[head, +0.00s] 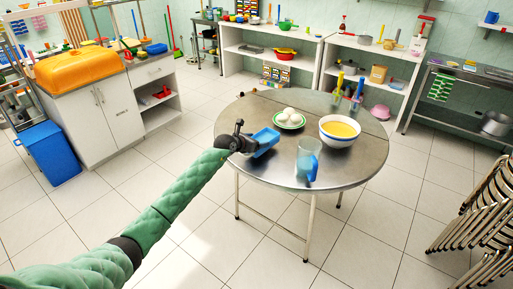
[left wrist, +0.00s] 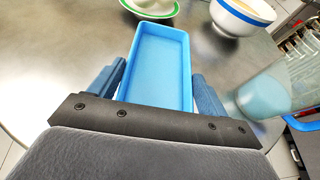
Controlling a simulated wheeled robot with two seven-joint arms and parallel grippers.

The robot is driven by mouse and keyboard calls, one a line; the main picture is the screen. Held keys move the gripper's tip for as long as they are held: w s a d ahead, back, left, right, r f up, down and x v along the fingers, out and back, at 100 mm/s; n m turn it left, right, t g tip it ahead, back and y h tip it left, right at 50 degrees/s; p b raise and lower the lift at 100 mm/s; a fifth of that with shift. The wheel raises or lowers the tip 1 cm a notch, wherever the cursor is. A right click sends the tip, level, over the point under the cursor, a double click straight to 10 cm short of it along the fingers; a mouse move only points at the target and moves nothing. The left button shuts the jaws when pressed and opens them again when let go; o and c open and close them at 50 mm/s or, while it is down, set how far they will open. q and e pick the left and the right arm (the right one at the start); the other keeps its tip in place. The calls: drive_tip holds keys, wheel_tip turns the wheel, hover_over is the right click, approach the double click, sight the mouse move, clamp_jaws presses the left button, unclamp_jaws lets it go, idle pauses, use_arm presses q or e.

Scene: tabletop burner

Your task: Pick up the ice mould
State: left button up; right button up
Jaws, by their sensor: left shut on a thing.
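The ice mould is a blue rectangular tray (head: 265,137) at the left edge of the round metal table in the head view. In the left wrist view the ice mould (left wrist: 160,62) lies between the two fingers, its empty inside facing the camera. My left gripper (head: 249,142) is shut on the near end of the mould; its fingers (left wrist: 156,85) flank the mould's sides in the left wrist view. Whether the mould touches the table is hard to tell. My right gripper is not in view.
On the round table (head: 352,172) stand a plate of eggs (head: 290,119), a bowl with yellow content (head: 340,131) and a clear jug with a blue handle (head: 307,162). The jug (left wrist: 264,95) is close to the right of my gripper. Stacked chairs (head: 484,222) stand at right.

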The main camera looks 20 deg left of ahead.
use_arm(q)
drive_tip(key=s+d+r+b, duration=0.2)
drive_tip(key=s+d+r, duration=0.4)
drive_tip(key=d+r, duration=0.2)
drive_tip(key=shift+d+b, duration=0.35)
drive_tip(key=shift+d, duration=0.55)
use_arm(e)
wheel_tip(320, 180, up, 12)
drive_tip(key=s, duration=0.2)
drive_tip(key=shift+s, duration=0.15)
use_arm(q)
drive_tip(key=shift+s+f, duration=0.1)
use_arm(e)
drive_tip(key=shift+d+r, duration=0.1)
